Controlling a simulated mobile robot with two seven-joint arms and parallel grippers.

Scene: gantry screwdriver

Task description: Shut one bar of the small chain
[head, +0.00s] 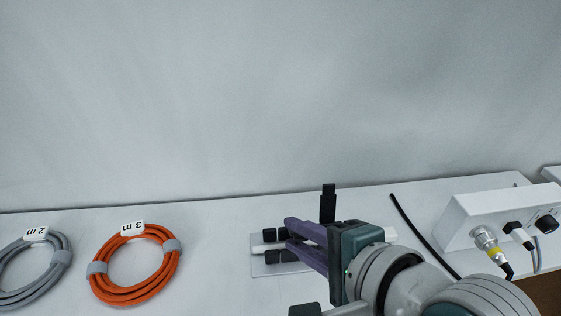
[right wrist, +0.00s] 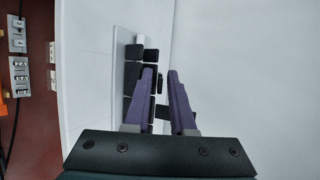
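The small chain (head: 274,256) is a row of black pieces on a clear plate (head: 258,267) with a white strip, lying on the white table. It also shows in the right wrist view (right wrist: 131,73), left of and behind the fingers. My right gripper (head: 289,234) reaches over the chain from the right with two purple fingers. They stand apart in the right wrist view (right wrist: 160,70), with a small black piece (right wrist: 160,82) seen in the gap; I cannot tell whether they touch it. The gripper hides much of the chain. My left gripper is out of view.
A grey cable coil (head: 62,257) and an orange cable coil (head: 110,292) lie to the left. A white box (head: 480,215) with plugs stands at the right, beside a black cable (head: 415,232). A pale wall (head: 250,100) rises behind the table.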

